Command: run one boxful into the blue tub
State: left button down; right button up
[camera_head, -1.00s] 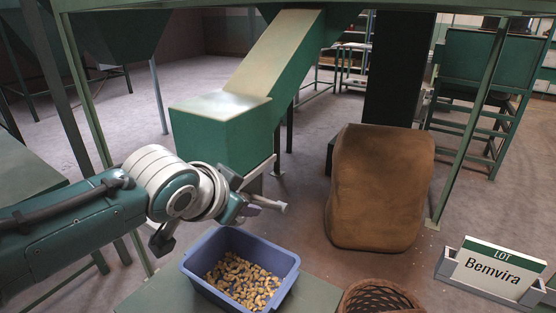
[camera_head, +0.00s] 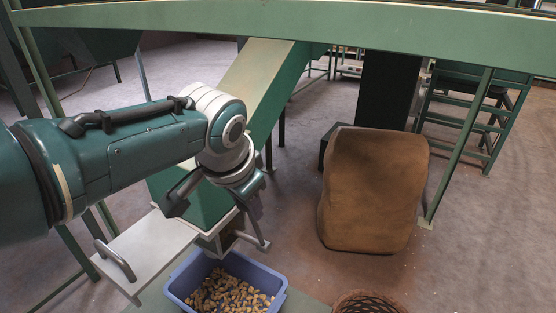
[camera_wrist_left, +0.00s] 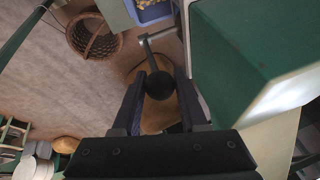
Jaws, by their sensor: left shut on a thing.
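The blue tub (camera_head: 173,290) stands below the green chute's boxy lower end (camera_head: 185,197) and has a layer of nuts (camera_head: 228,292) in it. The tub's edge also shows at the top of the wrist view (camera_wrist_left: 152,16). My left gripper (camera_head: 250,208) is beside the box's lower right edge. In the left wrist view its fingers are shut on a black ball knob (camera_wrist_left: 159,86) at the end of a grey lever (camera_wrist_left: 146,46). A pale plate with a bar handle (camera_head: 145,245) sticks out to the left under the box. My arm hides part of the box.
A large brown sack-like bulk (camera_head: 372,190) stands on the floor to the right. A wicker basket (camera_head: 368,302) is at the bottom edge, right of the tub. A green beam (camera_head: 400,35) crosses the top. Floor between basket and sack is clear.

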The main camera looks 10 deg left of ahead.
pick_arm(q)
jog(key=shift+w+d+r, duration=0.1)
jog(key=shift+w+r, duration=0.05)
jog(key=shift+w, duration=0.1)
jog(key=c, duration=0.7)
grip_release()
jog(key=shift+o, duration=1.2)
jog(key=shift+s+r+p, duration=0.1)
jog(key=shift+r+p, duration=0.15)
jog(key=shift+p, duration=0.1)
jog(key=p+v, duration=0.5)
jog(key=v, duration=0.4)
jog(key=shift+s, duration=0.2)
